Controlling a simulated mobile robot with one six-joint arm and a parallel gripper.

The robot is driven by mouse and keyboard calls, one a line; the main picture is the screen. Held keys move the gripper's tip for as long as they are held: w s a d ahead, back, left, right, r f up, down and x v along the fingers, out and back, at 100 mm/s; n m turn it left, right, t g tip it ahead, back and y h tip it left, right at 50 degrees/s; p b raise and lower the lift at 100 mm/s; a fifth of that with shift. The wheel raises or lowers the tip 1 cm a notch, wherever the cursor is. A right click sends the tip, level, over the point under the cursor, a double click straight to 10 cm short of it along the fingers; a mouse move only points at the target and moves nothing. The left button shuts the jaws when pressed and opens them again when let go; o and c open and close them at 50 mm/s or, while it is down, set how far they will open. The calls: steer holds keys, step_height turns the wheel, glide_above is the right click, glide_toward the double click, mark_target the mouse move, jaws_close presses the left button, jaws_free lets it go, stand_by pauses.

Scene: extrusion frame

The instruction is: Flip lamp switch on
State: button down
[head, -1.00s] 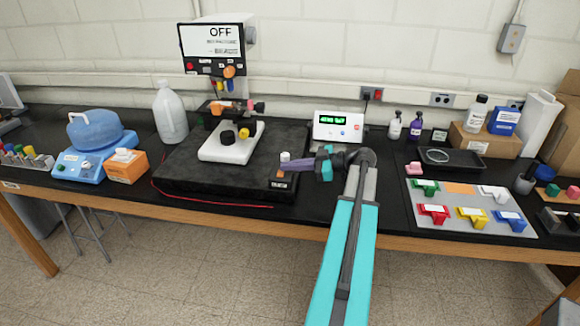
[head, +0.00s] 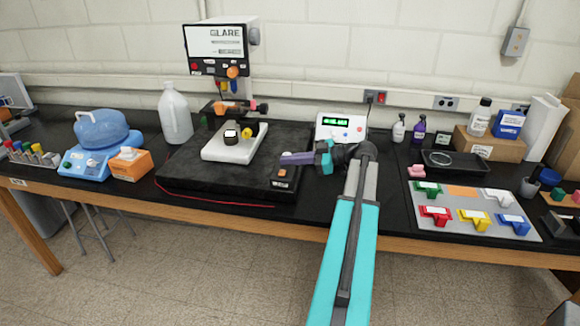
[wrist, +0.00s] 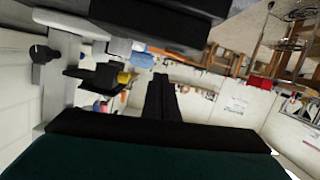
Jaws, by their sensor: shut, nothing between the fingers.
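A small dark switch box (head: 284,177) with an orange mark sits at the front right corner of the black slab (head: 215,181); I take it for the lamp switch. My gripper (head: 284,158), with purple and teal parts, is shut and empty. Its tip is just above and behind the box in the head view and may hide part of it; I cannot tell whether they touch. The shut fingers also show dark in the wrist view (wrist: 160,98). The screen (head: 215,42) on the stand reads GLARE. A dark round part (head: 231,135) on the white base now has a pale top.
A green-lit display box (head: 341,127) stands right behind my gripper. A white jug (head: 174,114) and an orange box (head: 126,164) stand left of the slab. A grey tray (head: 475,213) of coloured pieces lies right. A red cable runs along the slab's front.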

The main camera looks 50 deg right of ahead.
steer(key=shift+w+a+r, duration=0.15)
steer(key=shift+w+r, duration=0.05)
steer(key=shift+r, duration=0.45)
steer(key=b+v, duration=0.3)
steer(key=v, duration=0.7)
steer(key=shift+b, duration=0.35)
steer(key=shift+w, duration=0.2)
